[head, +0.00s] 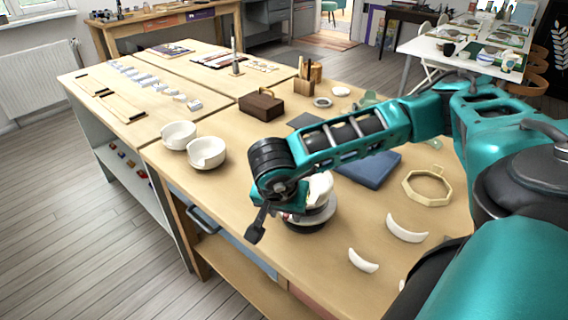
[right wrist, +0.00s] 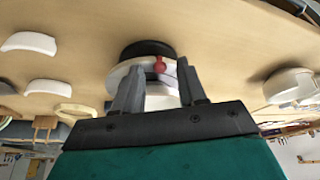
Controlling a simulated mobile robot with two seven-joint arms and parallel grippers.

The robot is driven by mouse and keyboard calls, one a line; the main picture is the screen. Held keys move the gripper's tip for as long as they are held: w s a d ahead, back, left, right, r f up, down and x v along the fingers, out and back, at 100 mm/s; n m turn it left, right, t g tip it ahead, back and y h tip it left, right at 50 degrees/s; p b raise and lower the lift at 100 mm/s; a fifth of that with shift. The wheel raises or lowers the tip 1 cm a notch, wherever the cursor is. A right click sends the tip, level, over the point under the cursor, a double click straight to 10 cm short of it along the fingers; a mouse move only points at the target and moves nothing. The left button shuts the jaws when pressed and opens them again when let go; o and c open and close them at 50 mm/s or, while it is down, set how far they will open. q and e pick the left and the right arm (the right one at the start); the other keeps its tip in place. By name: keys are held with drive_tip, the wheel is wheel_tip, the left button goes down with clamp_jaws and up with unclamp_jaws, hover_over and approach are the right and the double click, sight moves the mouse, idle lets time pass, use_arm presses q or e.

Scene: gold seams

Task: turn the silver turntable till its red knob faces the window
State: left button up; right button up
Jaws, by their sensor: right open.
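The silver turntable (head: 322,217) stands on the worktable on a dark base, with a white ceramic piece (head: 320,187) on it. My right arm and gripper hide its left part in the head view. In the right wrist view the turntable (right wrist: 120,73) shows its black base (right wrist: 148,48) and its red knob (right wrist: 160,65) at the rim. My right gripper (head: 272,222) is open at the turntable's left front side. In the right wrist view the knob appears between the fingertips of the gripper (right wrist: 159,70); contact cannot be told. My left gripper is out of view.
The window (head: 36,7) is at the far upper left. Two white bowls (head: 207,152) stand left of the turntable. White curved shards (head: 406,229), a blue pad (head: 368,168) and an octagonal frame (head: 428,187) lie to its right. A brown box (head: 261,105) stands behind. Tabletop between bowls and gripper is clear.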

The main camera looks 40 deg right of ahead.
drive_tip(key=v, duration=1.3)
drive_tip(key=shift+p, duration=0.3)
drive_tip(key=shift+f, duration=0.15)
